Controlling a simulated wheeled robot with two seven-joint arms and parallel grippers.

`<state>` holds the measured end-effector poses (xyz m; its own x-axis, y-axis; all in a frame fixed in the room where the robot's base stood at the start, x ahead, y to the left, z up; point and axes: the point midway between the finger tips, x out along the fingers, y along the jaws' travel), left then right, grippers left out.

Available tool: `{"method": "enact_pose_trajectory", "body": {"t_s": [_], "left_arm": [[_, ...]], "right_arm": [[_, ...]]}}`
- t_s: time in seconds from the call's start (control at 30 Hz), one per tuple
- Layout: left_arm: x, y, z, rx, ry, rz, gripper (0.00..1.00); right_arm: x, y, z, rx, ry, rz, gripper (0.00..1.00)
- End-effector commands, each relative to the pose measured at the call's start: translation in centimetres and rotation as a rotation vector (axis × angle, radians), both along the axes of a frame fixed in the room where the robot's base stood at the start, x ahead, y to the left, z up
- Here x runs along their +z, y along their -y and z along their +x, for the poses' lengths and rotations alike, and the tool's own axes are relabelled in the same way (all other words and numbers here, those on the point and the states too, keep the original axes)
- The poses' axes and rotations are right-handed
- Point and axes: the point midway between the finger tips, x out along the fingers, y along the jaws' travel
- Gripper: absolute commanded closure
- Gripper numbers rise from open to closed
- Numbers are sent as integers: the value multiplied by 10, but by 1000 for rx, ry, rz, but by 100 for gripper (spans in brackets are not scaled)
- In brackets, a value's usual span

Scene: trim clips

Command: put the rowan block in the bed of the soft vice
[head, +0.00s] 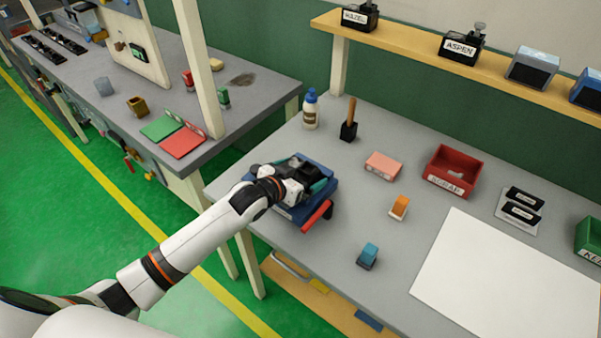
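The vice (331,192), blue with teal jaw faces and a red handle (316,215), sits at the left front edge of the grey bench. My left gripper (305,178) is right over the vice bed, pointing down into it. The gripper covers most of the bed and jaws, so I cannot tell whether its fingers are open or whether a block is between them. No block that I can read as rowan shows. Dark blocks labelled HAZEL (360,17) and ASPEN (461,45) stand on the shelf. My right gripper is out of view.
On the bench are a red SCRAP bin (453,183), a pink block (383,165), an orange-and-white block (399,207), a blue block (368,256), a brush (349,121), a bottle (310,109) and a green bin (589,240). A white sheet (505,285) lies clear at the right front.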

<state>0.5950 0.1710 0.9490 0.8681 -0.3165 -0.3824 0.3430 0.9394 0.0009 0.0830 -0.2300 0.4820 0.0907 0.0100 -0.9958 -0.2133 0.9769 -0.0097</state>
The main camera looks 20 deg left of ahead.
Motion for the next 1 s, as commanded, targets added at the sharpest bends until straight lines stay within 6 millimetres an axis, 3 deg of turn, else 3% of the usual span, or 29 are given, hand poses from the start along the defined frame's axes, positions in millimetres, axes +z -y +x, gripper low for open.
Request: {"method": "enact_pose_trajectory", "body": {"t_s": [0.13,0.27,0.7,1.0], "left_arm": [[5,0,0,0,1,0,0],[8,-6,-15,1,-1,1,0],[41,-33,-91,0,-2,1,0],[49,-38,-104,0,0,0,0]], "right_arm": [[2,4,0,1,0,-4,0],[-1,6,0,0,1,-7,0],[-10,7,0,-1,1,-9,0],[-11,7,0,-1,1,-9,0]]}}
